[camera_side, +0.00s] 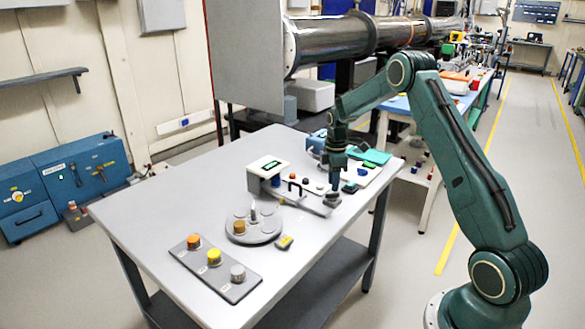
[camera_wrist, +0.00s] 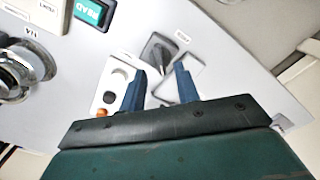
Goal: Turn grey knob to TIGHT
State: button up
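A dark grey pointed knob (camera_wrist: 157,50) lies on the light grey surface in the wrist view, just beyond my fingertips. A small white label sits beside it, its text too small to read. In the side view my gripper (camera_side: 335,182) points down above a grey knob-like piece (camera_side: 332,199) at the table's right part. My gripper (camera_wrist: 160,72) has two blue fingers spread apart with nothing between them. Another grey knob (camera_side: 237,272) stands on the front panel (camera_side: 190,262) beside yellow and orange knobs, well away from my gripper.
A round grey tray (camera_side: 262,236) and a yellow-dark block (camera_side: 284,242) lie mid-table. A white box with a green display (camera_side: 268,166) stands behind. The table's left part is clear.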

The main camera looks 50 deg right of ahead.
aim_at(332, 196)
jog(key=shift+f, duration=1.8)
grip_shut()
